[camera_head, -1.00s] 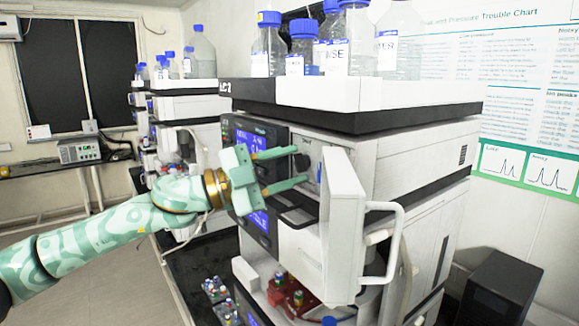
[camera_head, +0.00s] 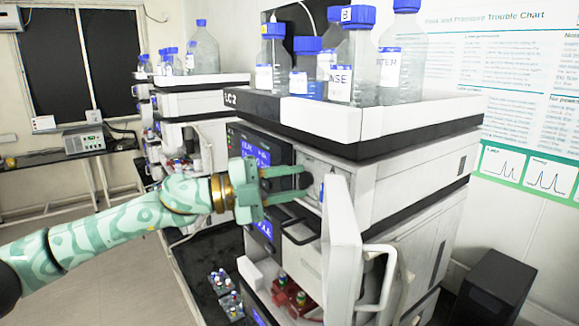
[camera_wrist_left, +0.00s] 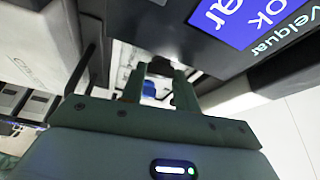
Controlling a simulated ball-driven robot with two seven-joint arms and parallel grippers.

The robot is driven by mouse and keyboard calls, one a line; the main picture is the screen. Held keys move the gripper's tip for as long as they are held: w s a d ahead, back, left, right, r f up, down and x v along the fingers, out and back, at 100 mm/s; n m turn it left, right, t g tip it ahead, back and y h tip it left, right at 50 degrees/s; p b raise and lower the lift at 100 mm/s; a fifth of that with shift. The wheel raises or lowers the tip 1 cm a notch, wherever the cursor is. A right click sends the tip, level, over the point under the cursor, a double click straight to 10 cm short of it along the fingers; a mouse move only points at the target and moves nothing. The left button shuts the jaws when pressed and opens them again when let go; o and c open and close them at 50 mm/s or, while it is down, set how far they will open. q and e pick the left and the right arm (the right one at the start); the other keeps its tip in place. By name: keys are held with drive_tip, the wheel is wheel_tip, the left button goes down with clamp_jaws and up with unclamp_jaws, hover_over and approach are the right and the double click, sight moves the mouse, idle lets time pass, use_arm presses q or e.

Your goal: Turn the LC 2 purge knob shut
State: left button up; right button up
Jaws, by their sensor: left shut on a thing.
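The LC 2 stack's purge knob (camera_head: 306,180) is a small dark round knob on the front of the upper module, beside the open white door (camera_head: 341,240). My left gripper (camera_head: 301,183) reaches in from the left with its two green fingers, one above and one below, shut on the knob. In the left wrist view the fingers (camera_wrist_left: 158,88) point at the dark knob (camera_wrist_left: 160,66), which is partly hidden between their tips. I cannot tell the knob's turn angle. My right gripper is not in view.
The open door with its white handle (camera_head: 385,290) stands just right of the gripper. Several blue-capped bottles (camera_head: 354,65) stand in the top tray (camera_head: 330,118). Another stack (camera_head: 190,100) stands at the back left.

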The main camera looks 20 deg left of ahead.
use_arm(q)
drive_tip(key=shift+r+m+y+p, duration=0.1)
drive_tip(key=shift+m+y+p, duration=0.2)
drive_tip(key=shift+m+p, duration=0.9)
drive_tip(key=o, duration=0.7)
drive_tip(key=shift+w, duration=0.1)
drive_tip(key=b+v, duration=0.8)
drive_tip(key=v, duration=0.8)
drive_tip(key=shift+a, duration=0.3)
drive_tip(key=shift+w+r, duration=0.15)
